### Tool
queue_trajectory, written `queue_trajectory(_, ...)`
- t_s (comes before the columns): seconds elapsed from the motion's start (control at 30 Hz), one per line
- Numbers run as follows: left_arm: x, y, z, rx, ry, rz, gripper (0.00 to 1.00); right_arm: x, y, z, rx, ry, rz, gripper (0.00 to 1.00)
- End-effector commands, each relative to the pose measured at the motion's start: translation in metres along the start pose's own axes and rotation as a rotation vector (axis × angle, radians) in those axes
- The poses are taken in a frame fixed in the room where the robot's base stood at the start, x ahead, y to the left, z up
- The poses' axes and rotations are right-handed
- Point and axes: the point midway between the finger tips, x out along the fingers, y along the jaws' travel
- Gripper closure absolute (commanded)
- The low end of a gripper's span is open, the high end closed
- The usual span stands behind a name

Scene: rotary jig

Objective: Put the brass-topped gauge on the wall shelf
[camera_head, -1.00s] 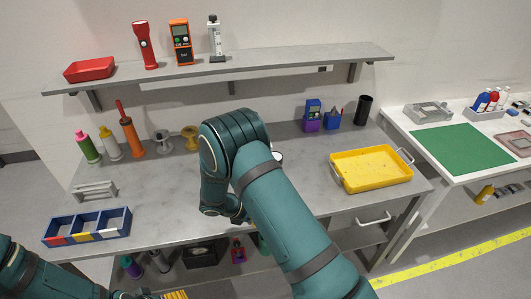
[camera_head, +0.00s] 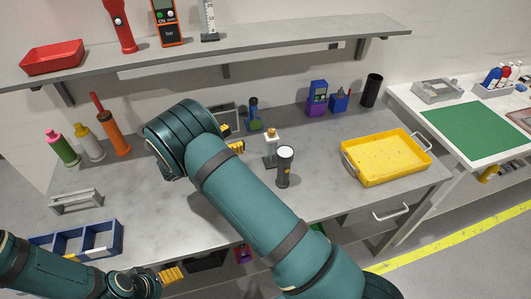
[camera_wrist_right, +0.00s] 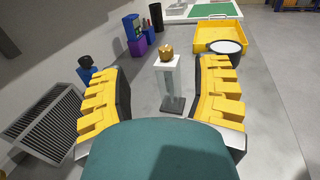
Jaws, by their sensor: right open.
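The brass-topped gauge (camera_head: 271,150) stands upright on the grey workbench, a clear-bodied piece with a brass knob and dark base. In the right wrist view the gauge (camera_wrist_right: 170,85) stands between and beyond the two yellow fingers of my right gripper (camera_wrist_right: 163,70). My right gripper (camera_head: 231,138) is open and empty, left of the gauge in the head view and partly hidden by my arm. My left gripper (camera_head: 170,274) shows only partly at the bottom left; its opening is unclear. The grey wall shelf (camera_head: 240,48) runs above the bench.
A dark flashlight (camera_head: 285,168) stands close right of the gauge. The shelf holds a red tray (camera_head: 53,57), a red flashlight (camera_head: 120,25), an orange meter (camera_head: 167,22) and another gauge (camera_head: 209,20). Its right part is clear. A yellow tray (camera_head: 386,158) lies on the bench's right.

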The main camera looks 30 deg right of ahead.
Motion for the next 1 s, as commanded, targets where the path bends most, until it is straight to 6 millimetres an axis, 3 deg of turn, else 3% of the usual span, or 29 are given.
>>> queue_trajectory(0.03,0.016,-0.006,0.003,0.000,-0.001,-0.002,0.26,0.000,0.000,-0.016,0.001,0.001,0.000,0.37)
queue_trajectory(0.23,0.038,-0.013,0.006,0.000,-0.001,-0.006,0.26,0.000,0.000,-0.037,0.001,0.001,0.000,0.37)
queue_trajectory(0.37,0.039,-0.013,0.006,0.000,-0.001,-0.006,0.26,0.006,0.000,-0.037,0.002,0.001,-0.002,0.37)
queue_trajectory(0.8,0.036,-0.012,0.005,0.000,0.001,-0.006,0.26,0.078,0.000,-0.037,0.001,0.002,-0.003,0.37)
queue_trajectory(1.0,0.036,-0.012,0.005,0.000,0.001,-0.006,0.26,0.088,0.000,-0.037,0.001,0.002,-0.001,0.37)
